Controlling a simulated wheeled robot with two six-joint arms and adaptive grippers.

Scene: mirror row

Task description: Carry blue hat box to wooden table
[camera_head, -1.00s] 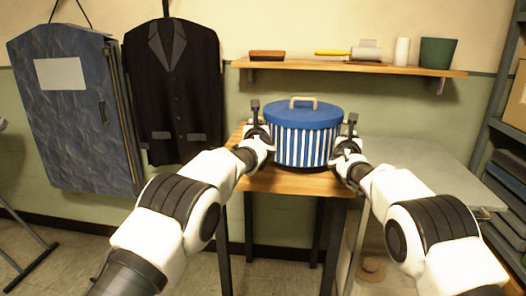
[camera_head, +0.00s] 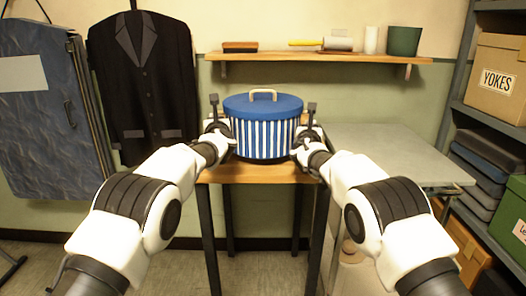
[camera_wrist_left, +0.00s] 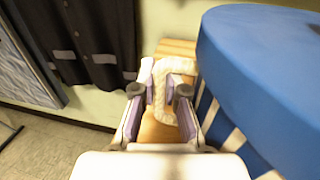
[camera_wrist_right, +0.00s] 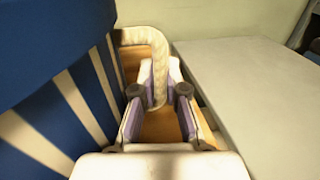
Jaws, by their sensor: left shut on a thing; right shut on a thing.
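The blue hat box (camera_head: 263,135) is round, with a plain blue lid, a pale top handle and blue and white striped sides. It is upright between my two grippers, over the small wooden table (camera_head: 262,174); I cannot tell whether its base touches the top. My left gripper (camera_head: 217,128) is shut on the rope handle (camera_wrist_left: 170,92) at the box's left side. My right gripper (camera_head: 308,135) is shut on the other rope handle (camera_wrist_right: 158,75) at its right side. The box also fills the right of the left wrist view (camera_wrist_left: 265,75) and the left of the right wrist view (camera_wrist_right: 50,85).
A grey table (camera_head: 385,155) stands right of the wooden one. A wall shelf (camera_head: 320,57) with a brush, a roller and a green pot (camera_head: 403,41) is behind. A dark jacket (camera_head: 145,85) and a blue garment bag (camera_head: 50,110) hang left. Shelving with boxes (camera_head: 497,80) stands right.

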